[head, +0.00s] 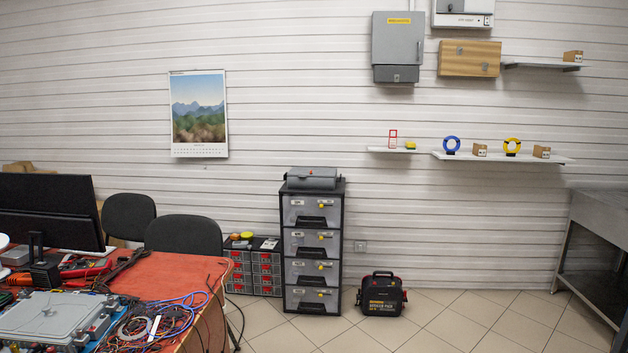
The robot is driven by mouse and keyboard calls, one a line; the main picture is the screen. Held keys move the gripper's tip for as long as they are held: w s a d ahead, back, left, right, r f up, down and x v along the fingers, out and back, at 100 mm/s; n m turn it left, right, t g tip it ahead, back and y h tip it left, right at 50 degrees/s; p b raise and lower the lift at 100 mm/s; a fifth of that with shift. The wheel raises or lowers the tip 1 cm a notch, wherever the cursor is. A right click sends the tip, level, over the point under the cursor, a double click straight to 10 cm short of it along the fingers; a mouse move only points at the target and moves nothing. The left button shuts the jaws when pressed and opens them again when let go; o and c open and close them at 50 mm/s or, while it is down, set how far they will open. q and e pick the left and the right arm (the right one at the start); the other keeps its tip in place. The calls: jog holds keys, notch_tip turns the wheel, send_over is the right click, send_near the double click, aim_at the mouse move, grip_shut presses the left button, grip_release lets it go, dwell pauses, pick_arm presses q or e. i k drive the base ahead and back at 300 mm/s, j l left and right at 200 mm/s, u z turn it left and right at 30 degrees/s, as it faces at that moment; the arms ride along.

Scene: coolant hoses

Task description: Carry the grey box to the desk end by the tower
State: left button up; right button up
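Two grey box-like things show, and I cannot tell which one the task means. A flat light-grey box (52,313) lies at the near left of the red desk (178,272), on or among circuit boards and cables, cut off by the picture edge. A darker grey case (313,175) sits on top of a tall black drawer tower (342,245) with clear drawer fronts. The tower stands on the floor against the wall, beyond the desk's right end. Neither of my grippers is in view.
Loose cables (160,318) cover the desk's near edge and hang over its right end. A monitor (48,208) and two dark chairs (184,235) stand behind. A low drawer cabinet (254,270) and a black-red case (382,294) flank the tower. Tiled floor (470,322) is clear.

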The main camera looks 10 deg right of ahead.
aim_at(183, 281)
jog(key=i+l, duration=0.1)
jog(key=l, duration=0.15)
jog(key=i+l+z, duration=0.1)
jog(key=i+l, duration=0.15)
jog(key=i, duration=0.25)
jog(key=i+l+z, duration=0.1)
jog(key=i, duration=0.4)
jog(key=i+l, duration=0.2)
jog(key=i, duration=0.3)
jog(key=i+l+z, duration=0.15)
jog(key=i, duration=0.35)
